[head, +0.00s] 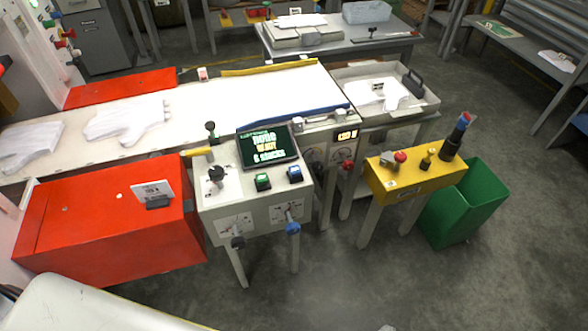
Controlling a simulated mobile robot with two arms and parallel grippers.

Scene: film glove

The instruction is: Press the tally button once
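A light grey control console (245,200) stands at the centre, with a tilted screen (268,146) showing green and yellow text. On its top are a green button (262,182), a blue button (295,173) and a black lever knob (216,174). A black knob and a blue knob are on its front. A yellow stand (415,181) to the right carries a red knob (400,157) and other controls. I cannot tell from any label which control is the tally button. Neither of my grippers is in view.
A conveyor (200,95) carrying white gloves (125,118) runs behind the console. A red housing (100,220) is on the left. A grey tray (340,75) with white items sits behind right. A green bin (460,210) stands right. The floor in front is clear.

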